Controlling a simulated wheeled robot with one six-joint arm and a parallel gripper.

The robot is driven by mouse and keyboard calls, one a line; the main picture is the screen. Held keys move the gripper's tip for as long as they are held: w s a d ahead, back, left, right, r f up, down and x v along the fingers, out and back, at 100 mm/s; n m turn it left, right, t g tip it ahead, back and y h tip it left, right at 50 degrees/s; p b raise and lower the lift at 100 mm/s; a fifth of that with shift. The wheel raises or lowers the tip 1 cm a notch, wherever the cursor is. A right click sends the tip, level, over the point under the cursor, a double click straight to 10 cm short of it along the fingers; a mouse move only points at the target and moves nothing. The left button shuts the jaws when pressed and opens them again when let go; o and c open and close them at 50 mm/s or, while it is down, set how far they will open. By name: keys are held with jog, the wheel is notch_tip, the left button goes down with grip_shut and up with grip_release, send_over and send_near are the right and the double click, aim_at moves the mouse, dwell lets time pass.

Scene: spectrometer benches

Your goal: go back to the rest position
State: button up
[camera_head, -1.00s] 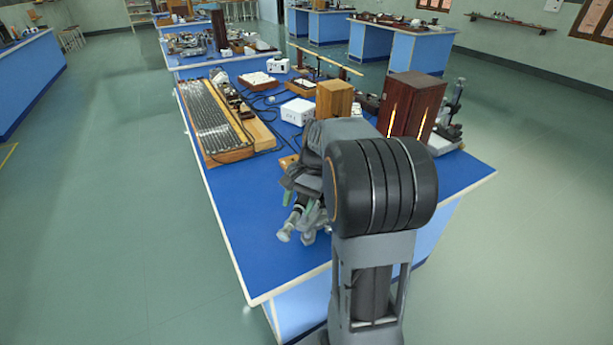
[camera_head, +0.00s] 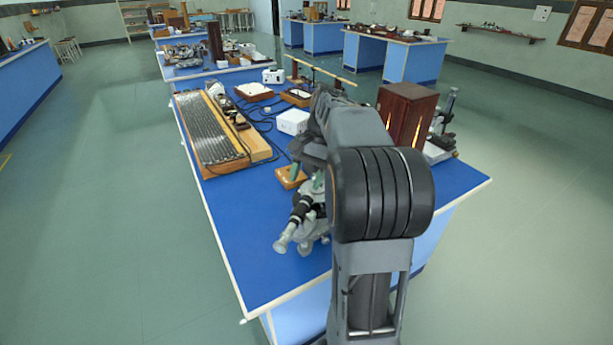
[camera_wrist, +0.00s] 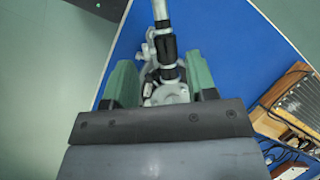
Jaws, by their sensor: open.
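My gripper (camera_head: 305,177) is open above the near part of the blue bench, with its green fingers pointing down. In the wrist view the two green fingers (camera_wrist: 158,74) stand apart. A black and grey spectrometer (camera_head: 303,215) stands on the bench just below and in front of the gripper. Its telescope tube (camera_wrist: 166,48) shows between and beyond the fingers in the wrist view. Nothing appears clamped in the fingers. My arm hides part of the spectrometer and the bench behind it.
The blue bench (camera_head: 225,225) is bare at its near left. A long slatted wooden apparatus (camera_head: 212,135), a white box (camera_head: 293,122), a dark wooden cabinet (camera_head: 405,115) and a metal stand (camera_head: 442,130) stand farther back. A small wooden block (camera_head: 290,178) lies near the gripper. Floor is clear on both sides.

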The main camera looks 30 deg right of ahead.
dwell(0.3)
notch_tip(320, 180, down, 6)
jog(key=s+a+n+t+h, duration=0.1)
jog(key=s+n+h, duration=0.1)
jog(key=n+h, duration=0.1)
jog(key=s+a+n+t+h, duration=0.1)
jog(key=s+a+n+t, duration=0.3)
jog(key=a, duration=0.9)
jog(key=s+n, duration=0.3)
jog(key=s, duration=0.2)
jog(key=shift+s+f+n+h, duration=0.2)
jog(key=shift+f+n+h, duration=0.1)
jog(key=shift+f, duration=0.1)
